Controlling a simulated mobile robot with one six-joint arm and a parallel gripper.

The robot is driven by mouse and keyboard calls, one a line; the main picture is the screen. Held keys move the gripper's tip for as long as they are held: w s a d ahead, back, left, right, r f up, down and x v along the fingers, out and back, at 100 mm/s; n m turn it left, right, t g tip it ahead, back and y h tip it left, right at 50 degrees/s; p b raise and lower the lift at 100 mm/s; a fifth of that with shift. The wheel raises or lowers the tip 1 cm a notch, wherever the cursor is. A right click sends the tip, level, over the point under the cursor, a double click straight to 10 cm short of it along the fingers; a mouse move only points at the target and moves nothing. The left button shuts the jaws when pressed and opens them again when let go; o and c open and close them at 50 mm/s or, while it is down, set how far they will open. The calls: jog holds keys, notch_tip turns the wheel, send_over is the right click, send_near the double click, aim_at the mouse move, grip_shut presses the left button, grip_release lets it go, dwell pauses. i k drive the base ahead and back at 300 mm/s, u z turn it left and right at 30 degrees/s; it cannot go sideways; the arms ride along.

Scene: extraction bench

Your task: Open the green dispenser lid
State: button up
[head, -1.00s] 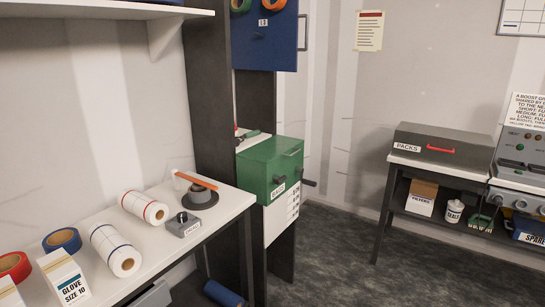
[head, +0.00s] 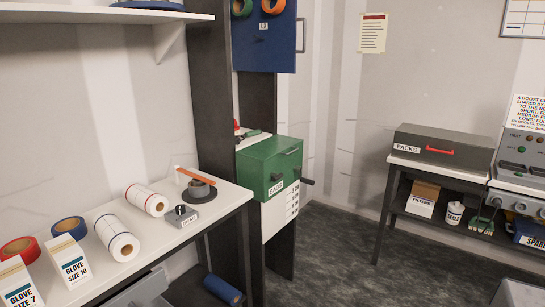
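The green dispenser (head: 268,169) stands in the middle of the head view, mounted between dark upright posts at the end of the white bench. Its lid is shut. A dark knob sits on its front, and a dark handle (head: 307,182) sticks out to the right. A label is on the lower front. My gripper is not in view.
The white bench (head: 190,236) at left holds tape rolls, white rolls, glove boxes and a small grey device (head: 182,215). A grey PACKS box (head: 440,147) stands on the right bench. The dark floor (head: 360,255) between the benches is clear.

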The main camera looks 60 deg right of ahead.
aim_at(265, 149)
jog(key=u, duration=0.4)
jog(key=k, duration=1.5)
jog(key=z, duration=0.6)
jog(key=i, duration=0.75)
jog(key=u, duration=0.05)
